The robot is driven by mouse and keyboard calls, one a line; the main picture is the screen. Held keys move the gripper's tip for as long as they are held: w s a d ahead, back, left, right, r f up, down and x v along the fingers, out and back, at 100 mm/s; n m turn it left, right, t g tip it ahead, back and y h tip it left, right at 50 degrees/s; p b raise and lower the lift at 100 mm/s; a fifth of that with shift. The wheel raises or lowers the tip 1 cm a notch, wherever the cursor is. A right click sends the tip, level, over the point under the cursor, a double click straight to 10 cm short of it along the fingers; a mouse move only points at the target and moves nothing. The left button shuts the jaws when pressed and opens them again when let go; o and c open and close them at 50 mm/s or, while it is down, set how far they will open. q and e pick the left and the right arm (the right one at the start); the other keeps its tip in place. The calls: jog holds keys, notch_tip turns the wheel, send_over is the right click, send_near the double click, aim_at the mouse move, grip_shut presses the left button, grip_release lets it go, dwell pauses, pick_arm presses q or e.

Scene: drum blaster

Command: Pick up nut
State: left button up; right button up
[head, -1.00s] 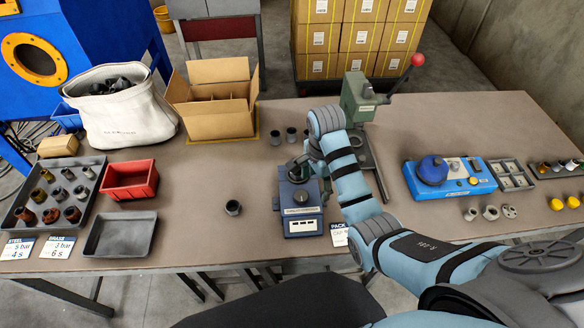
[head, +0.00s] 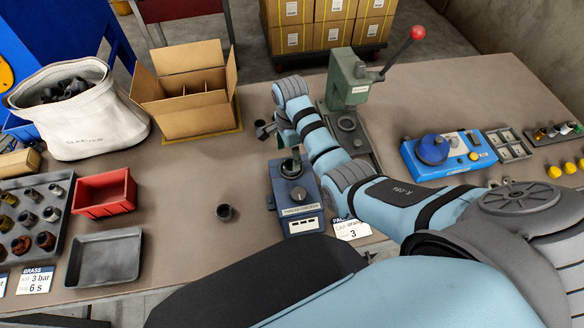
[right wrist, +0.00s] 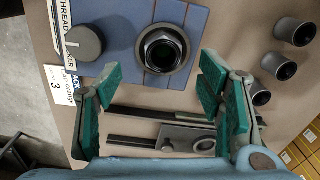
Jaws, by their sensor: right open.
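A dark hexagonal nut (right wrist: 163,48) sits in the round holder on top of the blue thread checker (right wrist: 197,38) in the right wrist view. The checker also stands on the table in the head view (head: 296,203), where my arm and gripper partly cover its top. My right gripper (right wrist: 160,85) is open and empty, its teal fingers spread wide. The nut lies ahead of the gap between them, apart from both. The left gripper is not in view.
A dark round part (head: 224,212) lies left of the checker. A green press (head: 350,82) with a red-knobbed lever stands behind it. Several dark sleeves (right wrist: 279,66) stand nearby. A red bin (head: 103,193) and grey tray (head: 105,257) are at left.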

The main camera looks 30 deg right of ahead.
aim_at(291, 162)
jog(key=f, duration=0.3)
jog(key=f+b, duration=0.1)
jog(key=f, duration=0.1)
jog(key=shift+w+d+f, duration=0.1)
jog(key=shift+w+d, duration=0.05)
jog(key=shift+w, duration=0.2)
jog(key=shift+f, duration=0.4)
jog(key=shift+s+d+r, duration=0.1)
jog(key=shift+s+r, duration=0.1)
jog(key=c, duration=0.5)
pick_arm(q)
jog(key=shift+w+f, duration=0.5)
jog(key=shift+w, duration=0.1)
pick_arm(e)
jog(key=c, duration=0.9)
